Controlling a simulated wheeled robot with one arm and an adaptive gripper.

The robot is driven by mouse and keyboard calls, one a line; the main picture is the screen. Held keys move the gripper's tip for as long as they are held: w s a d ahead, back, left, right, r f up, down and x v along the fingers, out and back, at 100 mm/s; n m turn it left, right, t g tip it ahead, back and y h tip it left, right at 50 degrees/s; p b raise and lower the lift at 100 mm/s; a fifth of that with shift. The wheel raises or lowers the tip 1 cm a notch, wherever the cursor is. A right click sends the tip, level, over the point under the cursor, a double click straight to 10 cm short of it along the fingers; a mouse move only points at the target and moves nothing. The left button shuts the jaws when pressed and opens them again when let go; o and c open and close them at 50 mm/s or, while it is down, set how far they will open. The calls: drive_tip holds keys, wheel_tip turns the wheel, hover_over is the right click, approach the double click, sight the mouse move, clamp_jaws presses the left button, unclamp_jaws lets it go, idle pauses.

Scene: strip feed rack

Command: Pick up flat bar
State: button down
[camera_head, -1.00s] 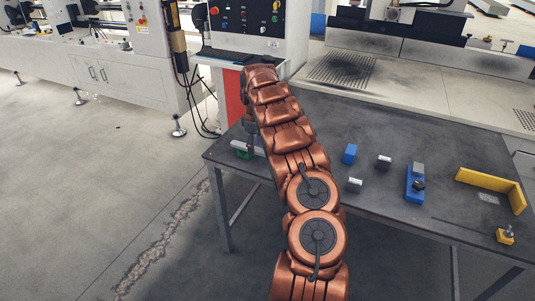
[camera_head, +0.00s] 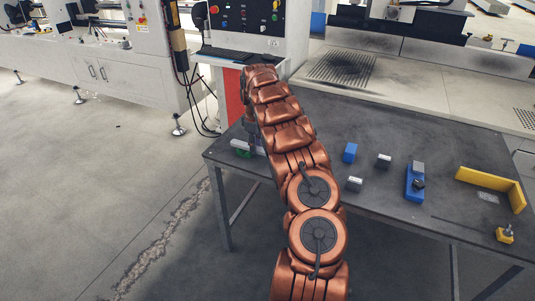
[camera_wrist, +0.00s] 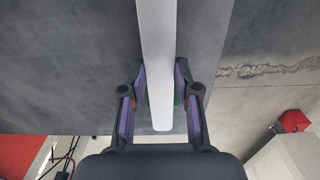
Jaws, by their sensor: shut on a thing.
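The flat bar (camera_wrist: 157,40) is a long, pale grey strip in the wrist view. It runs from the top edge down between the fingers, with its near end just in front of the palm. My gripper (camera_wrist: 161,80) is shut on the bar, one finger on each side. A green piece (camera_wrist: 176,97) shows beside and beneath the bar, partly hidden. In the head view, part of the bar (camera_head: 241,145) shows at the table's left end, low over the green piece (camera_head: 243,154). My arm hides most of the gripper and bar there. I cannot tell whether the bar touches the green piece.
The dark table (camera_head: 420,120) holds blue blocks (camera_head: 350,153), small grey blocks (camera_head: 384,161), a blue fixture (camera_head: 415,183), a yellow angle piece (camera_head: 488,182) and a small yellow part (camera_head: 505,235) to the right. A machine with a control panel (camera_head: 245,22) stands behind. The table's back middle is clear.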

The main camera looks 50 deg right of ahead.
sight(260, 150)
drive_tip(key=shift+r, duration=0.15)
drive_tip(key=shift+r+b, duration=0.4)
drive_tip(key=shift+r, duration=1.3)
drive_tip(key=shift+s+a, duration=0.15)
drive_tip(key=shift+s, duration=1)
drive_tip(key=s+a+r+b, duration=0.1)
drive_tip(key=s+a+b, duration=0.1)
drive_tip(key=s, duration=1.1)
drive_tip(key=shift+s+a+r, duration=0.2)
